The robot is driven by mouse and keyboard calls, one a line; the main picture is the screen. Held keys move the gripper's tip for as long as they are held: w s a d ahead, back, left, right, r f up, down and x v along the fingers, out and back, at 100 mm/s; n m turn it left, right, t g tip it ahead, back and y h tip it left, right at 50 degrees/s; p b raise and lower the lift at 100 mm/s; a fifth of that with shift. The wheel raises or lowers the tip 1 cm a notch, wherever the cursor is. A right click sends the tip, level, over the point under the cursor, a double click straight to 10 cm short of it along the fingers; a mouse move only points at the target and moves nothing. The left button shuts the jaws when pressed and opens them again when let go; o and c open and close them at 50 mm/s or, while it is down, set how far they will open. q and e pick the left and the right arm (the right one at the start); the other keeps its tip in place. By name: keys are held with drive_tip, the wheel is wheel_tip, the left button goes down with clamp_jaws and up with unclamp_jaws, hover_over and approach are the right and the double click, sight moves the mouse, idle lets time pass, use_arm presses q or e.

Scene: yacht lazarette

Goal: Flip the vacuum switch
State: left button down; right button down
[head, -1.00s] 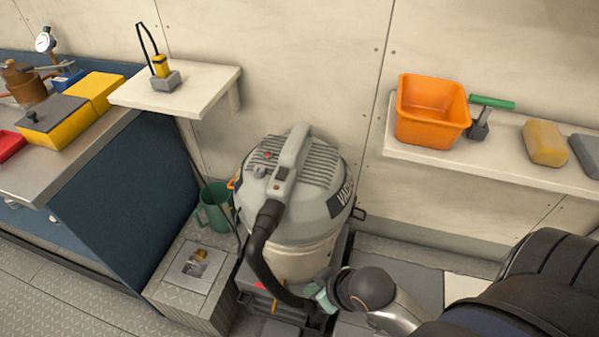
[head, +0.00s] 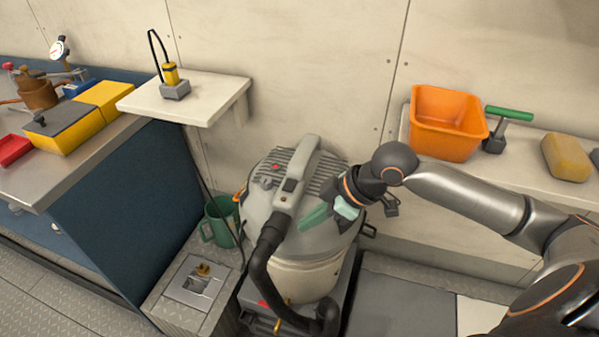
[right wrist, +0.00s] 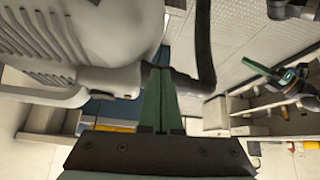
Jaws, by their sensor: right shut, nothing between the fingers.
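A small dark switch (head: 289,186) sits at the front base of the handle, and a small red spot shows on the lid. My right gripper (head: 308,219) has its green fingers shut and empty, just right of the handle base and hose, over the lid's side; contact cannot be told. In the right wrist view its fingers (right wrist: 158,98) point toward the vacuum's handle end. What seems my left gripper (right wrist: 283,80) is small at the right there.
A black hose (head: 262,270) curves down the vacuum's front. An orange bin (head: 447,125) on the right shelf is close behind my right arm.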

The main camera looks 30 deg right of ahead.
use_arm(q)
drive_tip(key=shift+s+f, duration=0.2)
drive_tip(key=shift+s, duration=0.05)
use_arm(e)
drive_tip(key=w+d+r+t, duration=0.1)
drive_tip(key=w+d+r, duration=0.1)
drive_tip(key=r, duration=0.5)
drive_tip(key=w+d+r+m, duration=0.1)
drive_tip(key=w+d+r, duration=0.1)
drive_tip(key=d+r, duration=0.3)
wheel_tip(320, 180, up, 3)
drive_tip(key=shift+d+f+t+y, duration=0.15)
drive_tip(key=shift+d+t+y, duration=0.15)
drive_tip(key=shift+t+y, duration=0.1)
hover_over(287, 180)
drive_tip(key=s+d, duration=0.2)
drive_tip(key=s, duration=0.1)
drive_tip(key=f, duration=0.7)
drive_tip(key=shift+w+a, duration=0.1)
drive_tip(key=shift+w, duration=0.15)
wheel_tip(287, 180, down, 4)
drive_tip(key=shift+w+r+b, duration=0.1)
drive_tip(key=shift+r+b, duration=0.15)
drive_tip(key=shift+b, duration=0.2)
use_arm(q)
drive_tip(key=shift+f, duration=0.4)
use_arm(e)
drive_tip(key=shift+f, duration=0.35)
use_arm(q)
drive_tip(key=shift+s, duration=0.1)
